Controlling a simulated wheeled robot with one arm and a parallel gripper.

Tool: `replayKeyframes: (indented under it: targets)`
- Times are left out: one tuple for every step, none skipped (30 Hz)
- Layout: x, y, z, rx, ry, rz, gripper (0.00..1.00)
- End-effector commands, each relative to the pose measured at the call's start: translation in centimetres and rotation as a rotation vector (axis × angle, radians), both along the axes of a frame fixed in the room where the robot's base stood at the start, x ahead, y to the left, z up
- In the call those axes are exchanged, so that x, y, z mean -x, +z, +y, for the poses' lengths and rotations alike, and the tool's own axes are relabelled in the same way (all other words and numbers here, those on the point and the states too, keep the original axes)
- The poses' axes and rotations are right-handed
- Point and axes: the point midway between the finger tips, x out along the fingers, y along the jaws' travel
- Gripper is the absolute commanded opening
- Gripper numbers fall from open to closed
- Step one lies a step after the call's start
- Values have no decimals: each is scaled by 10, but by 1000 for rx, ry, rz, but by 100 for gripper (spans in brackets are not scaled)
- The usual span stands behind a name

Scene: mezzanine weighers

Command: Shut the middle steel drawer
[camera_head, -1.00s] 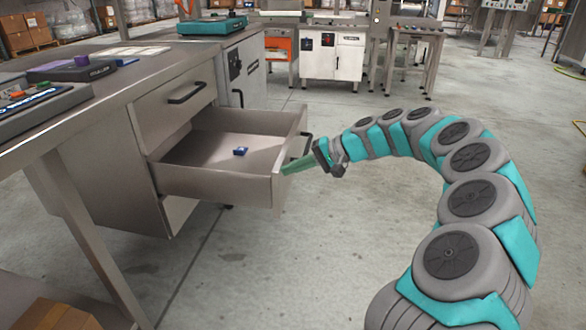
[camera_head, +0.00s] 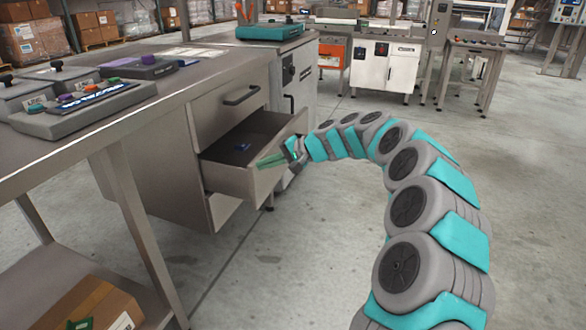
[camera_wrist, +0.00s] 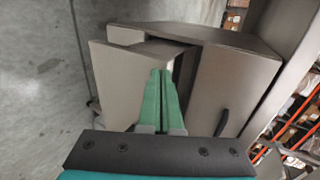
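The middle steel drawer (camera_head: 225,178) stands partly open below the shut top drawer (camera_head: 228,112) of the steel bench cabinet. A small blue object (camera_head: 242,147) lies inside it. My gripper (camera_head: 270,160) is at the drawer's front end, with its green fingers over or against the front panel. In the wrist view the fingers (camera_wrist: 161,80) lie together, shut, with nothing seen between them, in front of the pale drawer front (camera_wrist: 115,80). I cannot tell if they touch it. The middle drawer's own handle is hidden.
The bench top (camera_head: 180,75) holds scales and small devices. A cardboard box (camera_head: 95,305) sits on the low shelf at lower left. A white cabinet (camera_head: 385,65) stands farther back. The floor to the right is open.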

Motion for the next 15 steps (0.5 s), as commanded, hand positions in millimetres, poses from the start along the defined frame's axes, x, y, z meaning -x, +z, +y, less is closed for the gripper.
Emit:
replayKeyframes:
  targets:
    - [-5,-2,14,5,2,0,0]
    - [-7,-2,22,3,1,-1,0]
    - [-10,-1,32,4,1,0,0]
    - [-12,-1,40,3,2,0,0]
    - [-15,-2,47,4,3,0,0]
    - [-18,-2,56,5,2,0,0]
    - [-21,-2,63,4,1,0,0]
    - [-23,-1,69,4,0,-1,0]
    - [-25,-1,77,4,1,-2,0]
    - [-27,-1,83,2,1,-1,0]
    - [-28,-1,88,4,1,1,0]
    - [-31,-2,95,4,1,1,0]
    - [-32,-2,100,4,1,1,0]
    - [-34,-2,104,3,2,0,0]
    - [-36,-1,109,3,1,-1,0]
